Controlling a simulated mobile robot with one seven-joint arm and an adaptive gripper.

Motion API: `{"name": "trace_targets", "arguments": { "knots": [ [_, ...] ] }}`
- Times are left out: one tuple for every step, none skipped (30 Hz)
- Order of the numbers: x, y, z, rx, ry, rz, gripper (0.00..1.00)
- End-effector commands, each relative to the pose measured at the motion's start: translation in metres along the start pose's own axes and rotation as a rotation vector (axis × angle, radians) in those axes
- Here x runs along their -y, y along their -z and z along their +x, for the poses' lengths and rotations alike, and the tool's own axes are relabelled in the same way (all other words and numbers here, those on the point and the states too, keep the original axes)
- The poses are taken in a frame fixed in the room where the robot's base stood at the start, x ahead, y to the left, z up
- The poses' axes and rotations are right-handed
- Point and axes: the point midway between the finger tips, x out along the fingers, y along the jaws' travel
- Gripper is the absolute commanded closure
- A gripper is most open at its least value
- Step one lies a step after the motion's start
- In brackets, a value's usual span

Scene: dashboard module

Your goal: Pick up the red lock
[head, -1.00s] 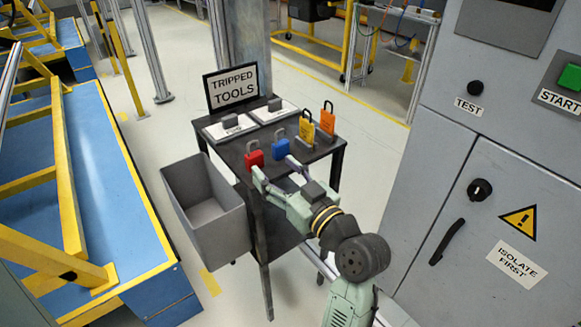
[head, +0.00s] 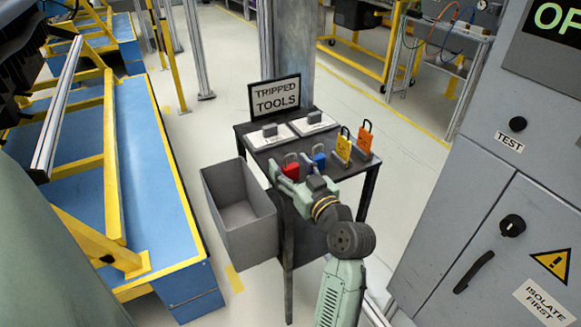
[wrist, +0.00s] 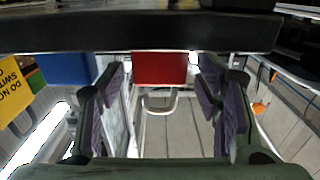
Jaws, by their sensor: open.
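The red lock (head: 291,172) stands near the front left edge of a dark table (head: 248,131). In the wrist view the red lock (wrist: 160,69) shows centrally, with its grey shackle pointing down in the picture. My gripper (head: 294,177) is open. In the wrist view its two purple-grey finger pads stand on either side of the lock, with gaps on both sides. No contact with the lock shows. The head view partly hides the lock behind my gripper.
A blue lock (head: 319,160) stands close to the right of the red one. Yellow (head: 343,148) and orange (head: 364,138) tagged locks stand further right. A "TRIPPED TOOLS" sign (head: 276,97) is behind. An empty grey bin (head: 239,216) sits left; a grey cabinet (head: 465,215) is right.

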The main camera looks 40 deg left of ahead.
Motion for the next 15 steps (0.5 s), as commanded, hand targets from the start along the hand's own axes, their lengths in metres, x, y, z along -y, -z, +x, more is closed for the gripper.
{"name": "trace_targets", "arguments": {
  "knots": [
    [-0.0003, -0.0001, 0.0016, 0.000, -0.001, 0.000, 0.42],
    [-0.0004, -0.0004, 0.0018, 0.001, -0.001, 0.000, 0.42],
    [-0.0005, -0.0007, 0.0018, 0.000, -0.001, 0.000, 0.42],
    [-0.0005, -0.0008, 0.0017, 0.000, -0.001, 0.000, 0.42],
    [-0.0005, -0.0008, 0.0016, 0.000, -0.001, 0.000, 0.42],
    [-0.0005, -0.0007, 0.0015, 0.000, -0.001, 0.000, 0.42],
    [-0.0004, -0.0007, 0.0015, 0.000, -0.001, 0.000, 0.42],
    [-0.0004, -0.0006, 0.0015, 0.000, -0.001, 0.000, 0.44],
    [-0.0004, -0.0006, 0.0014, 0.000, -0.001, 0.000, 0.47],
    [-0.0004, -0.0006, 0.0014, 0.000, -0.001, 0.000, 0.49],
    [-0.0004, -0.0006, 0.0014, 0.000, -0.001, 0.000, 0.51],
    [-0.0003, -0.0005, 0.0013, 0.000, -0.001, 0.000, 0.54],
    [-0.0003, -0.0005, 0.0013, 0.000, -0.001, 0.000, 0.56],
    [-0.0003, -0.0005, 0.0013, 0.000, -0.001, 0.000, 0.58],
    [-0.0003, -0.0005, 0.0013, 0.000, -0.001, 0.000, 0.60]
  ]
}}
